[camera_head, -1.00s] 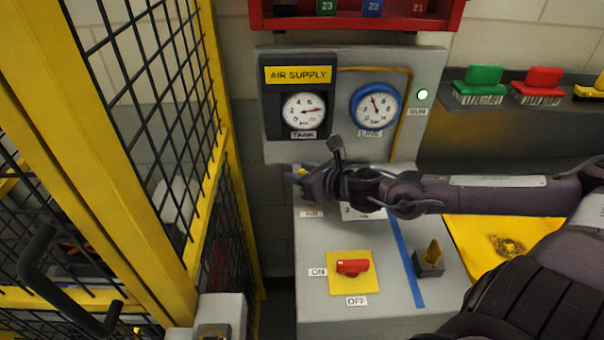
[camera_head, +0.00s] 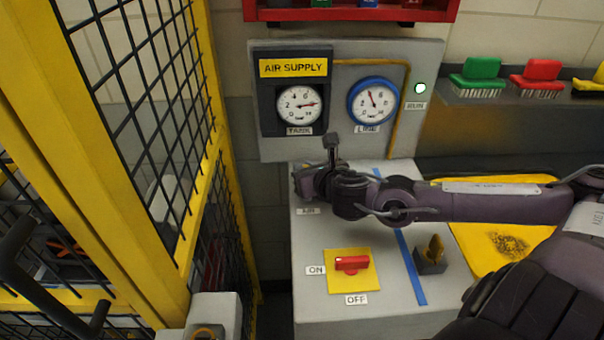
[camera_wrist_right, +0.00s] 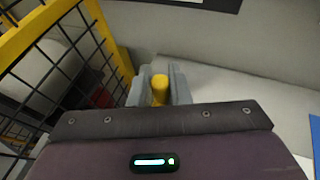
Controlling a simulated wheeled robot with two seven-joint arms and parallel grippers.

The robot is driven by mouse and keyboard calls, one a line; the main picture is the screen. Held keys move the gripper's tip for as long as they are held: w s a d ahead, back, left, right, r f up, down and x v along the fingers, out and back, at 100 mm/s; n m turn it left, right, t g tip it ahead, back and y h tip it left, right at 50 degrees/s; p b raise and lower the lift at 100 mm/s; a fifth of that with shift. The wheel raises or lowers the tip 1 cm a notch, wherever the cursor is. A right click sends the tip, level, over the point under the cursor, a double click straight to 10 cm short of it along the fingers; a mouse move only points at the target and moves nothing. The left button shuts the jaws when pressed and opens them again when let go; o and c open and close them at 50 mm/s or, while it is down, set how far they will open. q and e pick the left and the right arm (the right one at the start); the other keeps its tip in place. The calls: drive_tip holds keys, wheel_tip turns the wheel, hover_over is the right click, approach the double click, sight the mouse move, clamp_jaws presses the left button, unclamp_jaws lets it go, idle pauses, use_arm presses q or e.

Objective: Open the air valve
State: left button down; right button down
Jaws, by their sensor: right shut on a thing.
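The yellow air valve handle (camera_wrist_right: 160,89) stands upright between the two grey fingers of my right gripper (camera_wrist_right: 159,84) in the right wrist view. The fingers are shut on it. In the head view my right gripper (camera_head: 302,181) reaches in from the right over the back left of the grey console (camera_head: 320,245), just behind the AIR label (camera_head: 309,211). There the gripper hides the handle and the valve's body, so I cannot tell how far it is turned. My left gripper is not in view.
A red switch (camera_head: 352,264) on a yellow ON/OFF plate and a small yellow-topped knob (camera_head: 432,254) stand on the console in front of my arm. The gauge panel (camera_head: 430,60) rises behind. A yellow mesh cage (camera_head: 215,150) stands close on the left.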

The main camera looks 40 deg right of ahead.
idle(0.3)
drive_tip(key=c, duration=1.4)
unclamp_jaws()
drive_tip(key=shift+d, duration=0.1)
drive_tip(key=shift+o, duration=0.2)
drive_tip(key=shift+s, duration=0.1)
drive_tip(key=shift+p+v, duration=0.6)
drive_tip(key=shift+v, duration=0.15)
drive_tip(key=p+v, duration=0.1)
drive_tip(key=v, duration=0.4)
drive_tip(key=shift+s+r, duration=0.25)
drive_tip(key=shift+s, duration=0.3)
